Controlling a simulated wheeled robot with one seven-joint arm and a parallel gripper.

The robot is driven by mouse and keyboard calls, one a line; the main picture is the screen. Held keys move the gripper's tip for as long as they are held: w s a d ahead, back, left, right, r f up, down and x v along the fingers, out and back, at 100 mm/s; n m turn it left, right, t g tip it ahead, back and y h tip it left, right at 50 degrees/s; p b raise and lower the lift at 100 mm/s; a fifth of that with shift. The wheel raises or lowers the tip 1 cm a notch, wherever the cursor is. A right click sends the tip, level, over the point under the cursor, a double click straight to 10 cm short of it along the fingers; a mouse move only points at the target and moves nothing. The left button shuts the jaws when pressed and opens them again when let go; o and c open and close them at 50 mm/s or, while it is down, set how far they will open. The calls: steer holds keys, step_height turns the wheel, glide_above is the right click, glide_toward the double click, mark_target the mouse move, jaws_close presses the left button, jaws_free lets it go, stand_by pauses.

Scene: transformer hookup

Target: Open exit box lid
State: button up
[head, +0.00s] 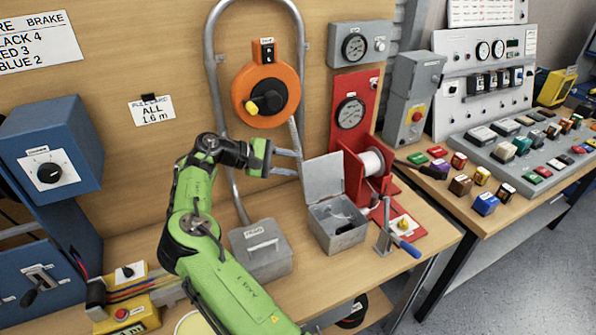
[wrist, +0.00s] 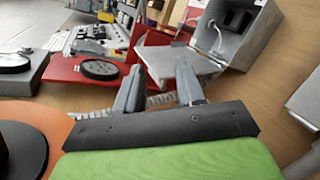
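Two grey metal boxes stand on the wooden bench. The right one (head: 340,236) has its lid (head: 324,175) raised upright and dark contents inside; it also shows in the wrist view (wrist: 243,50). The left one (head: 265,262) is closed, with a handle and a small label on top. I cannot read which is the exit box. My gripper (head: 299,164) is open and empty, left of the raised lid. In the wrist view the fingertips (wrist: 160,68) are spread and overlap the lid (wrist: 180,60); I cannot tell whether they touch it.
A red stand with a white spool (head: 372,162) and a blue-handled lever (head: 408,246) are right of the open box. An orange reel (head: 266,95) and grey tube loop are on the back panel. Blue cabinets (head: 58,145) stand left.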

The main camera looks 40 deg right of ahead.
mark_target(309, 163)
steer(key=w+a+f+n+t+h+b, duration=0.1)
steer(key=w+a+f+n+h+b, duration=0.1)
steer(key=w+a+f+n+h, duration=0.4)
steer(key=shift+m+y, duration=0.4)
steer(key=shift+m, duration=0.1)
steer(key=x, duration=0.5)
steer(key=w+x, duration=0.1)
steer(key=x, duration=0.5)
steer(key=b+x, duration=0.1)
steer(key=x, duration=0.4)
steer(key=shift+w+d+f, duration=0.1)
steer(key=shift+d+f, duration=0.25)
steer(key=c, duration=0.6)
steer(key=shift+r, duration=0.15)
jaws_close()
